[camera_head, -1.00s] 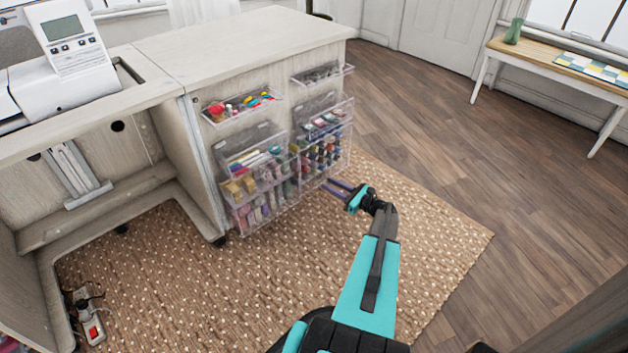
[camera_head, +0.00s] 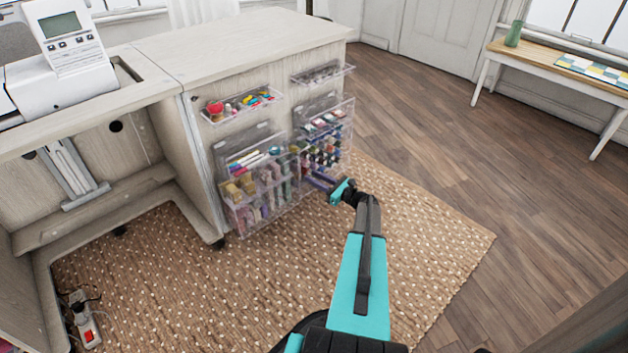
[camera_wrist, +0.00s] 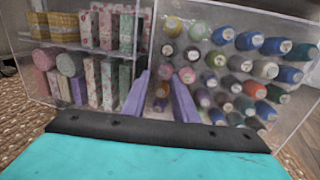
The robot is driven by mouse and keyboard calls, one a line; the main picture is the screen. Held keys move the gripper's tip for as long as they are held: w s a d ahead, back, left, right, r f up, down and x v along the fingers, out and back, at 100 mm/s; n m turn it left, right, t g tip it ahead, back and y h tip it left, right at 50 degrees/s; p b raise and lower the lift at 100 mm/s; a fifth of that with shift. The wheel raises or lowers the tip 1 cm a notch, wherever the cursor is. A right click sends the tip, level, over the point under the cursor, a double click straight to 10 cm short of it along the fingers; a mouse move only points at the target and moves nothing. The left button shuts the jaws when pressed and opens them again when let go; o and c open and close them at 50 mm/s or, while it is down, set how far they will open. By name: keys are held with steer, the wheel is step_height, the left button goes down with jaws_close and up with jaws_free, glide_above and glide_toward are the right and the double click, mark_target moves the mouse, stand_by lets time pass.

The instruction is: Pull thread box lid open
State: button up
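The clear thread box (camera_head: 324,146) hangs on the cabinet side at the right. It holds rows of blue, green, yellow and pink spools. In the wrist view the thread box (camera_wrist: 235,75) fills the right half, its clear front facing the camera. My gripper (camera_head: 318,180) is at the lower left corner of this box. In the wrist view its two purple fingers (camera_wrist: 160,95) are apart. The left finger is by the gap between the two boxes and the right one is in front of the spools. I cannot tell if they touch the box. The lid edge is not clear.
A clear fabric box (camera_head: 262,190) with rolled cloth is just left of the thread box, also in the wrist view (camera_wrist: 85,60). Shallow clear trays (camera_head: 240,106) are above. The cabinet (camera_head: 185,150) stands on a dotted rug (camera_head: 260,285). Floor to the right is free.

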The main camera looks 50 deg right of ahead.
jaws_close()
stand_by(1.2)
steer(key=shift+a, duration=0.15)
